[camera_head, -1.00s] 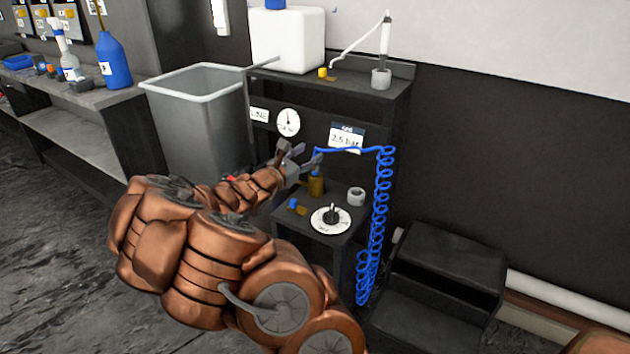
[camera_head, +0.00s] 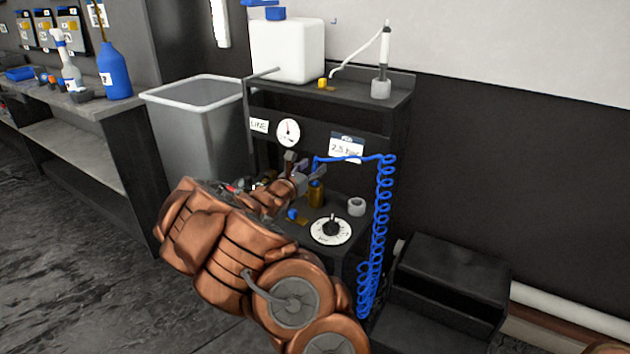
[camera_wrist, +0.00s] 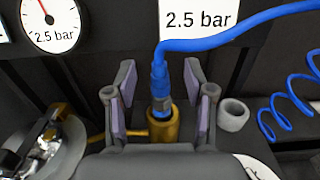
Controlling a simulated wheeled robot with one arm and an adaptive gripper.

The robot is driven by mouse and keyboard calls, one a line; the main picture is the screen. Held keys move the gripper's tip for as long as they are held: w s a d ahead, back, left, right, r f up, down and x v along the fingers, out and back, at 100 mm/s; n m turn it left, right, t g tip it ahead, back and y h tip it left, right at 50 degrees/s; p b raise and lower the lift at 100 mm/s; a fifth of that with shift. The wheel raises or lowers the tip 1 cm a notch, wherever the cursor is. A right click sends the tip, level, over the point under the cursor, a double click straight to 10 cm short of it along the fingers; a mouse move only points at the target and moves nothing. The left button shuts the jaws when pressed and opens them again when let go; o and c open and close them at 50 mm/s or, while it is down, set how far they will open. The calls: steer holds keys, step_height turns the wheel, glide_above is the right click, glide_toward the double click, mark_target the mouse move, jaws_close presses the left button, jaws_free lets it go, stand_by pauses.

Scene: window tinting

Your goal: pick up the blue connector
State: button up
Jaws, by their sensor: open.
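The blue connector (camera_wrist: 160,82) stands upright at the end of a blue hose, with its metal lower end at a brass fitting (camera_wrist: 163,128). In the head view, the brass fitting (camera_head: 316,194) stands on a small dark shelf, and the connector is partly hidden by my gripper (camera_head: 307,168). In the wrist view, my gripper (camera_wrist: 160,90) is open, with one finger on each side of the connector. Gaps show between the fingers and the connector. I cannot tell whether the connector is fully between the pads in depth.
A coiled blue hose (camera_head: 380,230) hangs at the shelf's right. A grey ring (camera_head: 356,206), a white dial (camera_head: 331,230) and a small blue-handled brass part (camera_head: 293,214) are close by. A "2.5 bar" card (camera_head: 346,147) is behind. A grey bin (camera_head: 195,125) stands left.

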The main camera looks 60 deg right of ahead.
steer(key=shift+w+d, duration=0.1)
steer(key=shift+d, duration=0.95)
jaws_close()
